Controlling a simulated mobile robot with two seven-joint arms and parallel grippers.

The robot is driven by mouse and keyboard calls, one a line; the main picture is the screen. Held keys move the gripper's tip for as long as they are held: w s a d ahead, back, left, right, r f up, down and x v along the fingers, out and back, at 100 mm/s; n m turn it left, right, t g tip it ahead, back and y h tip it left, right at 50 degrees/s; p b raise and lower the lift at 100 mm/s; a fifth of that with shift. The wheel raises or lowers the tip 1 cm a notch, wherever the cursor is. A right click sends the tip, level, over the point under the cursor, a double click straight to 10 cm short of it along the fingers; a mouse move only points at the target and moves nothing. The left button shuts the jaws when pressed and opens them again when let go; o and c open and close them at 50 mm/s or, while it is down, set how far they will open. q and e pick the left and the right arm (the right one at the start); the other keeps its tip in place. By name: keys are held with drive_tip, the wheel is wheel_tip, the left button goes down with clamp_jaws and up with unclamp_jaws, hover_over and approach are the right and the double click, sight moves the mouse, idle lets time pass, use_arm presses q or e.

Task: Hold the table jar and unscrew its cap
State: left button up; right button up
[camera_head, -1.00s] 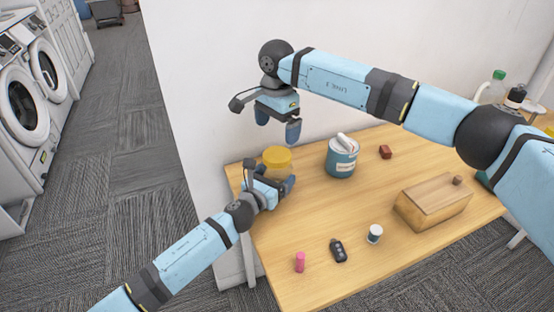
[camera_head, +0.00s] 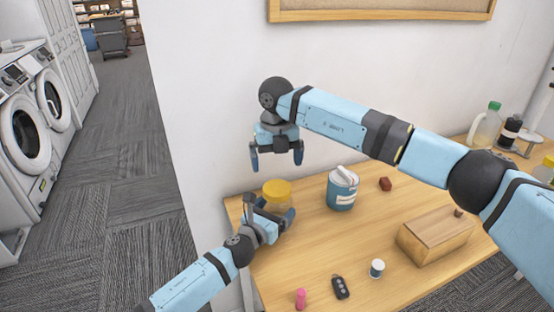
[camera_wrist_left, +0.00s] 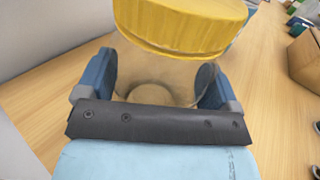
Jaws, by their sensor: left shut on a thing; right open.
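The jar, with a yellow cap (camera_head: 277,187) on its clear body (camera_head: 280,203), stands upright near the table's left back corner. In the left wrist view the cap (camera_wrist_left: 182,22) fills the top and the see-through body (camera_wrist_left: 160,75) sits between the fingers. My left gripper (camera_head: 272,219) is shut on the jar body, below the cap; its fingers also show in the left wrist view (camera_wrist_left: 158,85). My right gripper (camera_head: 277,162) is open and empty, pointing down above the cap, with a small gap between its fingertips and the cap.
Bottles stand at the back right. A wall is behind.

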sight(277, 187)
drive_tip(key=m, duration=0.6)
drive_tip(key=shift+m, duration=0.3)
drive_tip(key=m, duration=1.4)
drive_tip(key=shift+f, duration=4.05)
drive_tip(key=c, duration=0.9)
drive_tip(key=shift+c, duration=0.2)
